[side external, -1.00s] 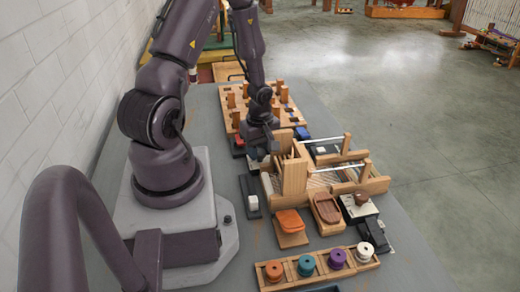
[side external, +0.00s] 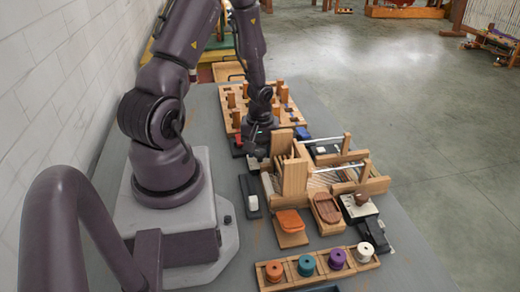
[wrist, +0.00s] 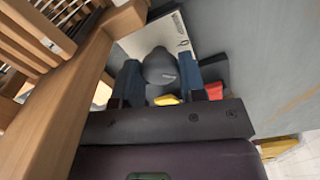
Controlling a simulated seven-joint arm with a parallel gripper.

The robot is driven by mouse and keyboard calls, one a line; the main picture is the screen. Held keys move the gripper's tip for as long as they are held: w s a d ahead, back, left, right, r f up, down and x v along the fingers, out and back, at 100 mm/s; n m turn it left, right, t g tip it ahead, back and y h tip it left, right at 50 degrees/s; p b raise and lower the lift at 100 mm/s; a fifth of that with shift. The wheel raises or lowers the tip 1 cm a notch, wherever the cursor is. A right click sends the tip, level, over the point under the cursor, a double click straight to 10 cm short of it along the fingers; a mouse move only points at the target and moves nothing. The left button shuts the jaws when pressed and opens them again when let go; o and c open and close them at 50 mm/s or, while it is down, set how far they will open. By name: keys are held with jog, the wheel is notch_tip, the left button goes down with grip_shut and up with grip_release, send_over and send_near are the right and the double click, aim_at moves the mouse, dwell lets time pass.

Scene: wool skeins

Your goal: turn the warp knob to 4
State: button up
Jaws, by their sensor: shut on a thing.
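The warp knob (wrist: 159,66) is a dark grey round knob with a small light mark, in front of a pale plate (wrist: 158,38) in the wrist view. My gripper (wrist: 162,78) has its two blue-padded fingers on either side of the knob, shut on it. In the side external view my gripper (side external: 256,148) is low beside the wooden loom, at its left. The knob is hidden there by my gripper. The dial numbers are too unclear to read, so I cannot tell its setting.
The wooden loom (side external: 294,178) stands close beside my gripper; its frame (wrist: 75,80) fills the left of the wrist view. A peg board (side external: 239,116) lies behind. A dark switch box (side external: 250,193) and a spool rack (side external: 355,267) are nearer the camera.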

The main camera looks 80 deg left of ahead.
aim_at(260, 152)
dwell(0.4)
jog(key=o, duration=0.9)
jog(key=shift+r, duration=0.1)
jog(key=shift+r, duration=6.45)
